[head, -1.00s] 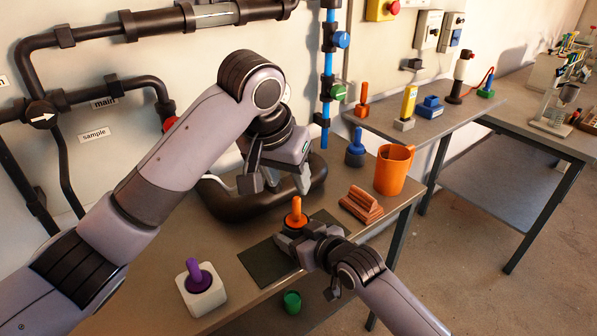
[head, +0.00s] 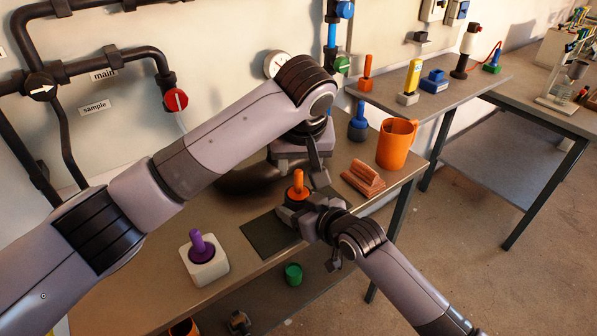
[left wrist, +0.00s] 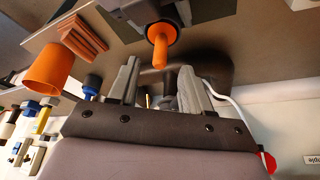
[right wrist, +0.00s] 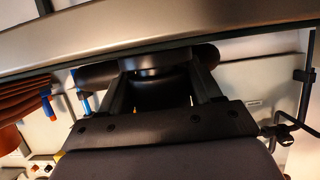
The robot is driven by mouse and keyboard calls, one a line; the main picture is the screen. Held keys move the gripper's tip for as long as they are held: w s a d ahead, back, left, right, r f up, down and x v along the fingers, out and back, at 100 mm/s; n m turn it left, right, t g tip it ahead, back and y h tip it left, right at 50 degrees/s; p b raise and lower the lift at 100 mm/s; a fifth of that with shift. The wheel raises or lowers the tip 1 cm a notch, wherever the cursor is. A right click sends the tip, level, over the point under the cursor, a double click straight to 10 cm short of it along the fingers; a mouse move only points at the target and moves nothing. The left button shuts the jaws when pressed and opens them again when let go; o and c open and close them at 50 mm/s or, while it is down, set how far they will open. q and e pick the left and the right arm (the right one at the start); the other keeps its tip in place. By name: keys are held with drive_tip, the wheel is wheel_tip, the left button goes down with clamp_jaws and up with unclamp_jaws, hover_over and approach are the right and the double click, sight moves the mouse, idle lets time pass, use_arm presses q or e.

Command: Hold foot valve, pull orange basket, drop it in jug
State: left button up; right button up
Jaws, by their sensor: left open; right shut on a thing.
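The orange basket (head: 297,189) stands upright on the dark foot valve (right wrist: 152,65), above a dark mat. My right gripper (head: 292,212) is shut on the foot valve, with a finger on each side of its dark body in the right wrist view. My left gripper (left wrist: 158,75) is open and empty. In the left wrist view the orange basket's stem (left wrist: 160,50) points toward the gap between its fingers, apart from them. In the head view my left arm partly hides this gripper, just above the basket. The orange jug (head: 396,145) stands upright at the table's right end.
A ribbed terracotta block (head: 363,179) lies between foot valve and jug. A blue-topped object (head: 358,122) stands behind it. A white block with a purple knob (head: 203,257) stands at the left. A dark curved pipe lies behind my left gripper. The front table edge is close to my right arm.

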sight(299, 172)
use_arm(q)
drive_tip(key=shift+x, duration=2.6)
clamp_jaws()
